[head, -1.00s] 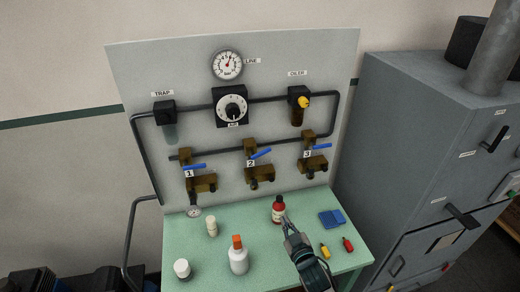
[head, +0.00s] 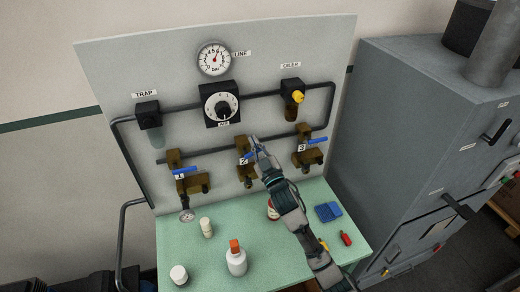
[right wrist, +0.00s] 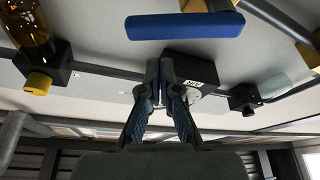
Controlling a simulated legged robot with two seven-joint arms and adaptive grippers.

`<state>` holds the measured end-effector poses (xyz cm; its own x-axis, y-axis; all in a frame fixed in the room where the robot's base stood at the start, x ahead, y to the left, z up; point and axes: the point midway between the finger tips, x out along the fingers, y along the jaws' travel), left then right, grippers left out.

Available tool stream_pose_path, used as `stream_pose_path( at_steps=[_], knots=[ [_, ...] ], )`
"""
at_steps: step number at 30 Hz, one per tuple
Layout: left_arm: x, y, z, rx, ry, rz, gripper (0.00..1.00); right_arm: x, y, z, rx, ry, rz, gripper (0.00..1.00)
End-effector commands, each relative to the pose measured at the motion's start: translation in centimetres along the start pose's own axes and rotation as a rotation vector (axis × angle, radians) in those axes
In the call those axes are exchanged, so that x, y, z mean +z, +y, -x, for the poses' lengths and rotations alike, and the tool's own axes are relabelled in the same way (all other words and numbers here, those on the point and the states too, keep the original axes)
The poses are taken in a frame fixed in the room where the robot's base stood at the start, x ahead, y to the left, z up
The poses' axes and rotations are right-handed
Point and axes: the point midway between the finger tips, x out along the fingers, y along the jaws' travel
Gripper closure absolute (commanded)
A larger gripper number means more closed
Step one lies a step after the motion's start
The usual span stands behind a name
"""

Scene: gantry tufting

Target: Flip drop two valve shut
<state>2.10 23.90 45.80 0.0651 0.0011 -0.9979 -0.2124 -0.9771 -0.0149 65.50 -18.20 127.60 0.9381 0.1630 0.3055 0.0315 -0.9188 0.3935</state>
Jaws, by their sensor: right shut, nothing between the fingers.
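The drop two valve (head: 245,172) is a brass valve on the panel, marked by a white 2 label (head: 243,161). My right gripper (head: 254,140) is in front of it, shut and empty, with its tips near the upper part of the valve. It hides most of the blue handle in the head view. In the right wrist view a blue handle (right wrist: 185,25), apparently this valve's, lies across the top, apart from the shut fingertips (right wrist: 160,68). I cannot tell from the head view how the handle is turned. My left gripper is not in view.
Valve one (head: 193,183) and valve three (head: 304,150), with blue handles, flank it. The air regulator (head: 221,104) and pressure gauge (head: 214,58) are above. A white bottle (head: 236,263), a red bottle (head: 272,209) and a blue item (head: 328,212) are on the green bench (head: 205,255).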

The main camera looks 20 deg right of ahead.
Motion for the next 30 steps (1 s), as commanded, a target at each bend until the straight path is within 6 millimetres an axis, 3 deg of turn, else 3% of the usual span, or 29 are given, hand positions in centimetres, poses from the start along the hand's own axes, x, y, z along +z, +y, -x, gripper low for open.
stream_pose_path(
  at_steps=[1,6,21,30],
  knots=[
    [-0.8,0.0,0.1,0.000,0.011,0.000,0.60,1.3,-0.2,0.7,-0.003,-0.011,0.002,1.00],
    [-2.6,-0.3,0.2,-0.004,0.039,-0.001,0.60,3.0,-0.2,1.4,-0.002,-0.007,0.001,1.00],
    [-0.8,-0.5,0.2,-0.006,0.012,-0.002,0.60,3.8,-0.1,1.7,0.002,-0.006,-0.013,1.00],
    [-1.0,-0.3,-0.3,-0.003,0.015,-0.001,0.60,5.1,0.0,2.1,0.105,-0.008,-0.306,1.00]
  ],
)
